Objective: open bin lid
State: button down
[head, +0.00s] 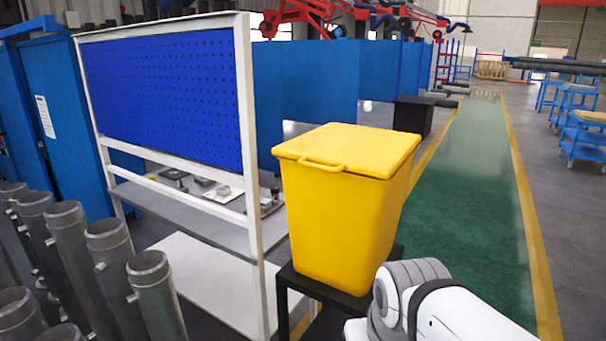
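A yellow bin (341,225) stands upright on a dark stand (300,280) in the middle of the head view. Its yellow lid (350,148) lies flat and closed on top. A yellow handle (322,165) sticks out from the lid's front edge. Part of my white and grey arm shows at the lower right, in front of the bin's lower right side. My gripper is not in the picture, so its place relative to the handle cannot be seen.
A white-framed workbench with a blue pegboard (165,98) stands close left of the bin. Several grey metal pipes (158,290) stand at the lower left. A black box (412,115) is behind the bin. A green walkway (470,180) with yellow lines is clear to the right.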

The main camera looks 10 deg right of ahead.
aim_at(333, 146)
jog(key=u, duration=0.05)
jog(key=i, duration=1)
jog(key=z, duration=0.1)
